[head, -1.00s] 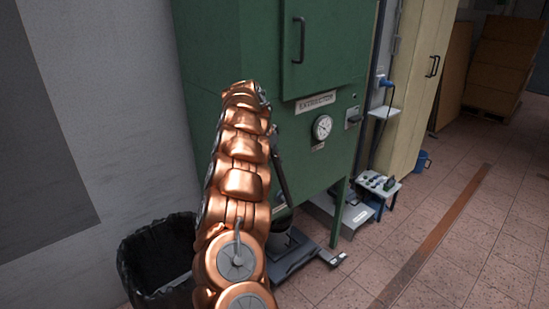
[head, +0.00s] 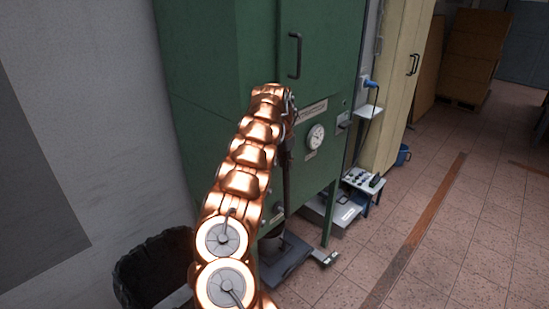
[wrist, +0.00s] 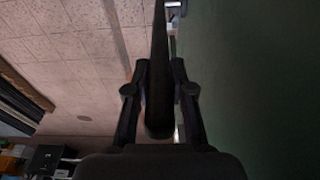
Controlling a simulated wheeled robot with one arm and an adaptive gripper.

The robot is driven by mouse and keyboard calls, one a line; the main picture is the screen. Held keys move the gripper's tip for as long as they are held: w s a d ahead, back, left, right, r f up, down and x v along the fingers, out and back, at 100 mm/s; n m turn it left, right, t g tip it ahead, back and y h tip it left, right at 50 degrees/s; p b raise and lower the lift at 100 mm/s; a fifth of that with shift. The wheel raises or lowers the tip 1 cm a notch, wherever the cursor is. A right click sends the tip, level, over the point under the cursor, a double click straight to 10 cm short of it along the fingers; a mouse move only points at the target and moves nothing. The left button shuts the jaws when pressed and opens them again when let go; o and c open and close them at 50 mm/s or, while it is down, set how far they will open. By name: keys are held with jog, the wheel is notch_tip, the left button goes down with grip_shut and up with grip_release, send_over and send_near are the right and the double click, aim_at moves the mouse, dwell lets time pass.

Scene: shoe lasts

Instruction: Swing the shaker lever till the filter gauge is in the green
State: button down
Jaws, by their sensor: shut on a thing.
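The green extractor cabinet (head: 215,110) carries a round white filter gauge (head: 316,136) on its front. The needle and any green band are too small to read. The shaker lever (head: 288,175) is a dark bar standing nearly upright left of the gauge. My copper arm reaches up in front of the cabinet and hides part of the lever's surroundings. My gripper (wrist: 159,75) is shut on the lever, and the dark bar (wrist: 158,105) runs between its two fingers in the wrist view. In the head view the gripper is mostly hidden behind my arm's end.
A black-lined bin (head: 150,265) stands at the lower left beside the cabinet. A dark tray-like base (head: 285,262) lies under the cabinet. A small control stand (head: 362,182) and a cream cupboard (head: 405,80) are to the right. The tiled floor (head: 440,240) at right is clear.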

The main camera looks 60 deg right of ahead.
jog(key=shift+s+d, duration=0.1)
jog(key=shift+d, duration=0.1)
jog(key=c, duration=1)
grip_release()
jog(key=shift+w+a+r, duration=0.1)
jog(key=shift+a+r, duration=0.2)
jog(key=shift+r, duration=1.7)
jog(key=shift+w+a+r, duration=0.1)
jog(key=shift+a+r, duration=0.15)
jog(key=shift+r, duration=1.7)
jog(key=shift+w+a+r, duration=0.1)
jog(key=shift+a+r, duration=0.2)
jog(key=shift+r, duration=1.7)
jog(key=shift+c, duration=0.2)
